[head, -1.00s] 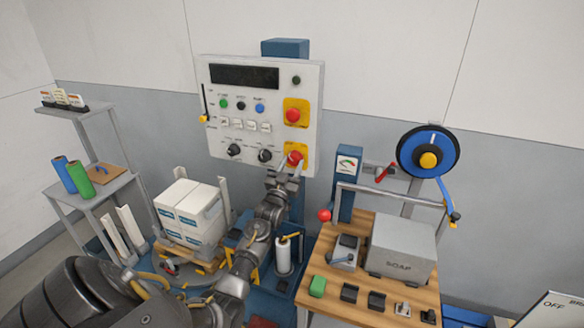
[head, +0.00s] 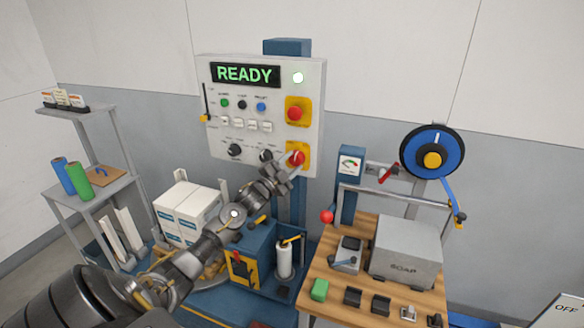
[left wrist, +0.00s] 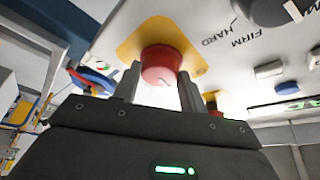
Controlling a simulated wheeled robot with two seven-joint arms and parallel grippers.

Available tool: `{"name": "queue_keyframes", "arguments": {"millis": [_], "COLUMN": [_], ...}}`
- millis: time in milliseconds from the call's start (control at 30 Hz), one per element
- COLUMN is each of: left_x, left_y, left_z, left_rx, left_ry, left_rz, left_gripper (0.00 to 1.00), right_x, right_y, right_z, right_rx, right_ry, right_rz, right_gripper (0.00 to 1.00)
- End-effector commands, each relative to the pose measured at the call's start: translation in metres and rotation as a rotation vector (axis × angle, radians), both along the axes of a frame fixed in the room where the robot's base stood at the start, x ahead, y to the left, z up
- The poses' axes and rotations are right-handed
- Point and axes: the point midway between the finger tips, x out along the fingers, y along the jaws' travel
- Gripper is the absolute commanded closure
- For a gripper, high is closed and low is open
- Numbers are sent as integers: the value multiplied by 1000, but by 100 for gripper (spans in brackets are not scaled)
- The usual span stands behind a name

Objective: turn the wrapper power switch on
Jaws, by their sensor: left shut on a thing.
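The grey wrapper control panel (head: 212,142) stands upright on a blue post; its display (head: 245,74) reads READY in green. A round lamp (head: 298,78) beside the display is lit. The red power switch knob (head: 297,157) sits on a yellow plate at the panel's lower right. My left gripper (head: 289,167) is at this knob from below, partly covering it. In the left wrist view the fingers stand on either side of the red knob (left wrist: 161,66) and are shut on it. My right gripper is not in view.
Another red button (head: 294,113) on a yellow plate is above the knob. A black dial (head: 265,156) is close to its left. Below right, a wooden bench (head: 330,282) holds a grey SOAP box (head: 405,252). Wrapped cartons (head: 188,210) stand lower left.

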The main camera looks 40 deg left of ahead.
Motion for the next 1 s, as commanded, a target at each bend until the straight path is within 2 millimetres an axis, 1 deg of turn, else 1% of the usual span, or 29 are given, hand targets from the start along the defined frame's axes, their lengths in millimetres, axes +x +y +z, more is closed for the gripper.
{"name": "queue_keyframes", "arguments": {"millis": [200, 500, 733, 1000], "left_x": [0, -1, 0, 0], "left_y": [1, 1, 2, 1], "left_z": [1, 3, 4, 5], "left_rx": [194, 419, 531, 590], "left_ry": [69, 147, 185, 206], "left_rz": [-1, -1, 0, -1], "left_gripper": [81, 81, 81, 81], "right_x": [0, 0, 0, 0], "right_y": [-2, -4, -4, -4], "right_z": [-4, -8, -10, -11], "right_rx": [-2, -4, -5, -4], "right_ry": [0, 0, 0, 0], "right_rz": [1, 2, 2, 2], "right_gripper": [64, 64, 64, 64]}}
